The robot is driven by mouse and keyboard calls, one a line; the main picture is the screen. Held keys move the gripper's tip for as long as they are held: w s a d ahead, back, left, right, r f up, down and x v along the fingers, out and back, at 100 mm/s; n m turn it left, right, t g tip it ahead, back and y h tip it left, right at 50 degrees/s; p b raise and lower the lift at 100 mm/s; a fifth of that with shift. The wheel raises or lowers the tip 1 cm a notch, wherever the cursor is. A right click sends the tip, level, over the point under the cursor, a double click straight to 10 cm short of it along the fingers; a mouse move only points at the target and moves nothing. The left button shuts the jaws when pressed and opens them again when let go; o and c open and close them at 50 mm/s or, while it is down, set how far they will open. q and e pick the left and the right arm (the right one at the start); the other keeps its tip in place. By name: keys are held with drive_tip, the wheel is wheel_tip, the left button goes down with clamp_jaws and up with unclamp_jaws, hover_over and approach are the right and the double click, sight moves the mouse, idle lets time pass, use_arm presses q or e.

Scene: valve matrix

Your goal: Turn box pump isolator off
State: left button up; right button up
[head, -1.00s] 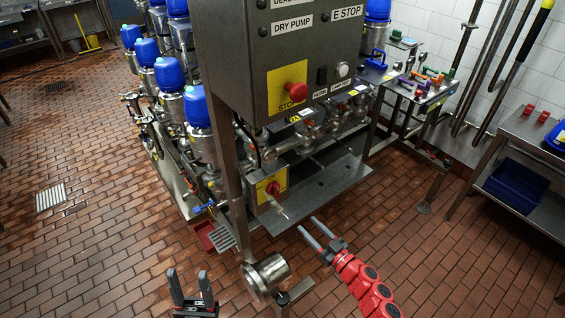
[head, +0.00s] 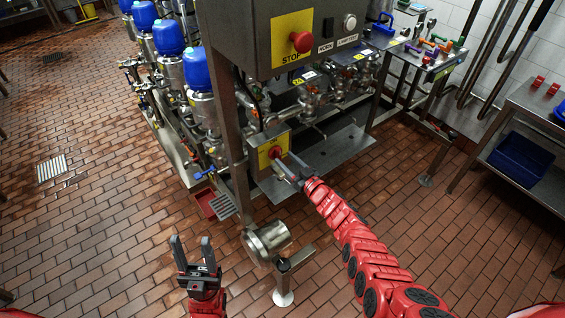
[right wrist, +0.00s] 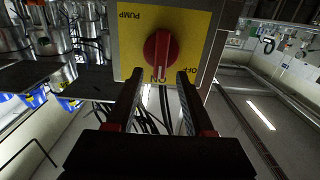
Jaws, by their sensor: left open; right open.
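The pump isolator box (head: 254,163) has a yellow plate with a red rotary knob (head: 275,152) and hangs low on the steel post. The knob's white mark points towards ON. My right gripper (head: 285,163) is open in front of the knob. In the right wrist view its fingertips (right wrist: 159,77) spread to both sides of the knob's lower end; contact cannot be told. My left gripper (head: 192,243) is open and empty above the floor.
A control panel with a red stop button (head: 301,42) is above the box. A steel cylinder (head: 267,240) stands low below it. Blue-capped pumps (head: 194,70) line the left. A bench with a blue bin (head: 520,158) stands right.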

sight(277, 154)
drive_tip(key=shift+w+a+f+b, duration=0.3)
drive_tip(key=shift+w+a+b, duration=0.3)
drive_tip(key=shift+w, duration=0.3)
drive_tip(key=shift+w+a+r, duration=0.15)
drive_tip(key=shift+a+r, duration=0.05)
drive_tip(key=shift+r, duration=0.05)
drive_tip(key=shift+c, duration=0.3)
clamp_jaws()
